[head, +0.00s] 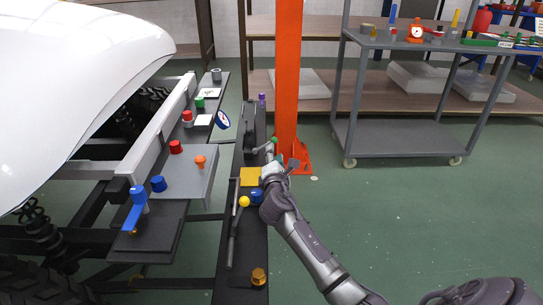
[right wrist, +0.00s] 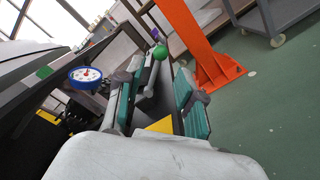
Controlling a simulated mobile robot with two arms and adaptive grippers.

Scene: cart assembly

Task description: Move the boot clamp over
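No part is clearly marked as the boot clamp. A dark lever with a green ball knob (head: 273,140) rises at the side of a long dark block (head: 249,128) on the narrow black bench (head: 251,228). My right gripper (head: 279,163) is at the near end of that block, just below the knob. In the right wrist view its two teal-padded fingers (right wrist: 158,95) are apart, with the green knob (right wrist: 160,52) beyond the gap. Whether a finger touches the block is hidden. My left gripper is out of view.
A blue-rimmed gauge (head: 222,119) stands left of the bench. A yellow block (head: 250,176), yellow ball (head: 244,201) and brass part (head: 258,276) are on the bench. An orange post (head: 288,80) stands close behind my gripper.

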